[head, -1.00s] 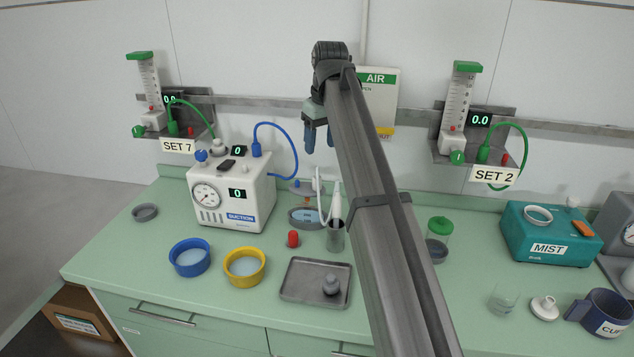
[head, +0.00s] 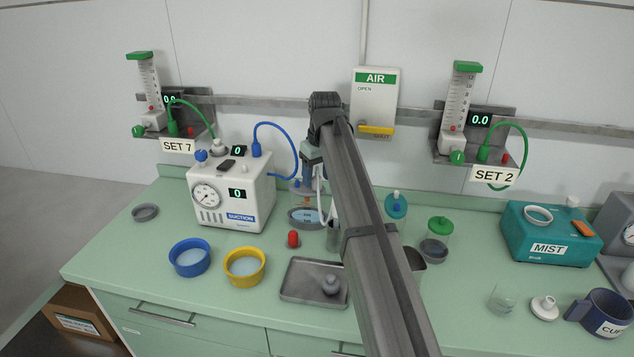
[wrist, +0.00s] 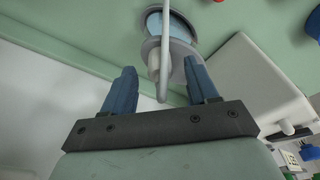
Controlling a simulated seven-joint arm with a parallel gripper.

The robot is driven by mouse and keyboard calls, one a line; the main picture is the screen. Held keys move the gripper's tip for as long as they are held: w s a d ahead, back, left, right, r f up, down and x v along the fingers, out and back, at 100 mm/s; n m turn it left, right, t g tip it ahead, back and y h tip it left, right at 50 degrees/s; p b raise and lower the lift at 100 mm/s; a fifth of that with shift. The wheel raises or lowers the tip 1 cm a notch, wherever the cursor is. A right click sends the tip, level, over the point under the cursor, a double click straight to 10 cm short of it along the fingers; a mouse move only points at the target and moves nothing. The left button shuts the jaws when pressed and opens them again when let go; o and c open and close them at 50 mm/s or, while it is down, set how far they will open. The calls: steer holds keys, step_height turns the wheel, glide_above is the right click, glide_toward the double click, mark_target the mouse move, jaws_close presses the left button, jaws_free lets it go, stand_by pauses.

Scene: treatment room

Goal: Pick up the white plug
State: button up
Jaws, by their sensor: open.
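A small white plug-like piece (head: 545,307) with a round base and a knob lies on the bench at the right front. My gripper (head: 310,168) is far from it, above the back of the bench beside the suction unit, and partly hidden by my arm. In the wrist view my gripper (wrist: 160,66) is open, its two blue fingers apart. A pale cylinder (wrist: 154,66) on a grey disc and a thin white tube (wrist: 164,50) show between or beyond the fingers. I cannot tell whether that cylinder is a plug, or whether anything touches the fingers.
The suction unit (head: 230,195) stands close left of my gripper. A grey-lidded jar (head: 304,217) and a metal cup (head: 333,238) stand below it. A red piece (head: 293,239), blue bowl (head: 189,257), yellow bowl (head: 245,267) and metal tray (head: 300,283) lie in front.

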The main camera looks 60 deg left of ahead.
mark_target(317, 176)
steer(key=shift+f, duration=0.65)
jaws_close()
step_height(317, 176, up, 9)
steer(key=shift+a, duration=0.1)
steer(key=shift+s+a+r, duration=0.1)
steer(key=shift+s+r, duration=0.15)
steer(key=shift+r, duration=0.05)
steer(key=shift+n, duration=0.8)
steer(key=s+a+r, duration=0.1)
steer(key=s+a, duration=0.2)
steer(key=s, duration=0.2)
steer(key=s+a+r, duration=0.1)
steer(key=s+a, duration=0.2)
steer(key=s, duration=0.2)
steer(key=s+a+r, duration=0.1)
steer(key=s+a, duration=0.2)
steer(key=s, duration=0.3)
steer(key=shift+s+a+r, duration=0.1)
steer(key=shift+a+r, duration=0.2)
steer(key=shift+a, duration=0.05)
steer(key=shift+m, duration=0.8)
